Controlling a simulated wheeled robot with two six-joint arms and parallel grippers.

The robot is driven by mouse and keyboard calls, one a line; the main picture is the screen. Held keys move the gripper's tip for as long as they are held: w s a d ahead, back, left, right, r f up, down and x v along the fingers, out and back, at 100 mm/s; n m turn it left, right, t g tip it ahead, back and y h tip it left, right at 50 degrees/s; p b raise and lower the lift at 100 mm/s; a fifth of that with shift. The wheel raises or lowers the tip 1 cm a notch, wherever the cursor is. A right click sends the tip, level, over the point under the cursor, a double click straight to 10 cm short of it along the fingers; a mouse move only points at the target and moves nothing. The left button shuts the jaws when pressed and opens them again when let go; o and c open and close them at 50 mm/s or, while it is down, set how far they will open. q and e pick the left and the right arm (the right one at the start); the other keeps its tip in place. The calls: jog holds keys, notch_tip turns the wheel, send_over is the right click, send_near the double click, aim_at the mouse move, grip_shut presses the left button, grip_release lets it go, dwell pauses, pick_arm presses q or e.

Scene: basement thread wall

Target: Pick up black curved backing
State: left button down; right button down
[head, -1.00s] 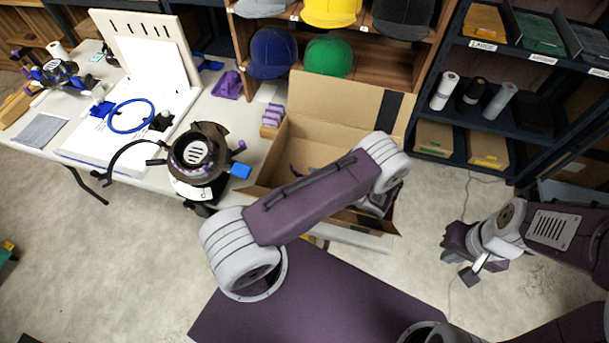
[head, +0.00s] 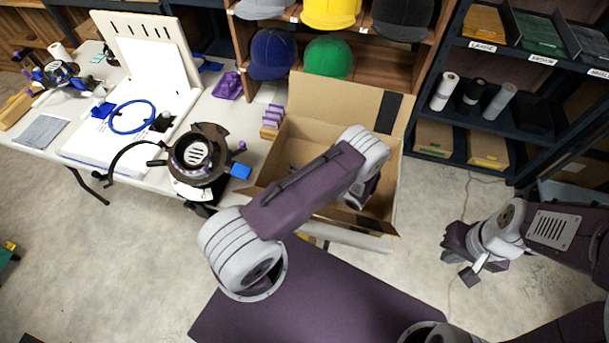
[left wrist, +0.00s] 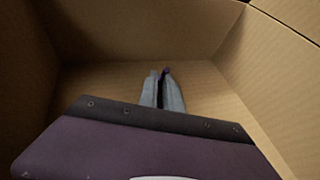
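I cannot clearly make out a black curved backing. A thin black curved band (head: 122,152) arcs out to the left of the round dark device (head: 198,155) on the table; I cannot tell if it is the backing. My left arm reaches over the open cardboard box (head: 340,88), and its hand is mostly hidden behind my arm in the head view. In the left wrist view my left gripper (left wrist: 161,76) points down into the box, its grey fingers together with only a thin dark line between; nothing is clearly held. My right gripper (head: 460,257) is open and empty over the floor.
The white table (head: 228,112) holds a white board (head: 145,50), a blue ring (head: 131,116) and a purple block (head: 228,86). Shelves with caps (head: 328,57) stand behind the box. A dark rack (head: 510,125) stands at right. The box walls surround my left gripper closely.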

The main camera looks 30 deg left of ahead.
pick_arm(q)
jog(key=shift+r, duration=0.1)
notch_tip(320, 180, up, 10)
jog(key=p, duration=0.1)
dwell(0.3)
